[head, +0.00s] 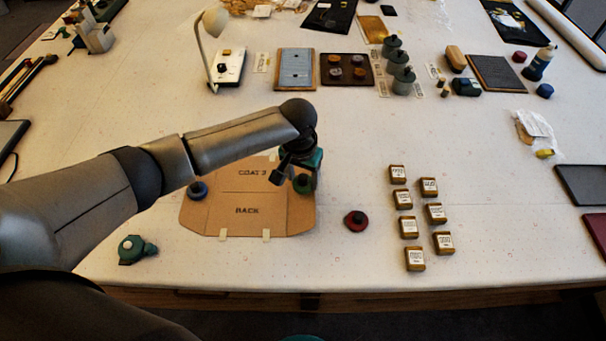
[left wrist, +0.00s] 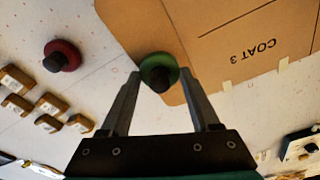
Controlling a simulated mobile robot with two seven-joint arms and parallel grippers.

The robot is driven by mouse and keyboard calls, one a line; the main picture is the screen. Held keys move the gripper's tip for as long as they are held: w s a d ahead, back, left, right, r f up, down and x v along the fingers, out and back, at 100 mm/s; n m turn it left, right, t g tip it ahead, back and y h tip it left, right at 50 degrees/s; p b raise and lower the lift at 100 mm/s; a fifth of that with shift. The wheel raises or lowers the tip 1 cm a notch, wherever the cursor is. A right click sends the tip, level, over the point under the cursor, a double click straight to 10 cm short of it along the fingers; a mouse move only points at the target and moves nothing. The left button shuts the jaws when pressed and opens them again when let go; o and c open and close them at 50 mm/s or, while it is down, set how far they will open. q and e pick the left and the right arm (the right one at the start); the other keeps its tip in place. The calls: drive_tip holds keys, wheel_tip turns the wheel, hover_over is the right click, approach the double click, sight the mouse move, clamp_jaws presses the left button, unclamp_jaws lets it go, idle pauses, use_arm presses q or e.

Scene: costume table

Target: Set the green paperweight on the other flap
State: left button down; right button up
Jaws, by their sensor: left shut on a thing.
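A red paperweight (head: 356,220) stands on the table to the right. My right gripper is not in view.
Several small labelled brown blocks (head: 408,228) stand further right. A teal object (head: 136,249) lies at the front left. A lamp (head: 214,50), a blue board (head: 295,69) and a dark tray (head: 346,71) are behind. The table between the red paperweight and cardboard is clear.

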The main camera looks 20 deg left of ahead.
use_arm(q)
drive_tip(key=shift+f+b, duration=0.75)
drive_tip(key=shift+f, duration=0.9)
drive_tip(key=shift+c, duration=0.2)
unclamp_jaws()
drive_tip(key=shift+r, duration=0.1)
wheel_tip(320, 180, up, 15)
drive_tip(key=s+p, duration=0.1)
drive_tip(key=shift+s+p, duration=0.4)
drive_tip(key=shift+s+a, duration=0.1)
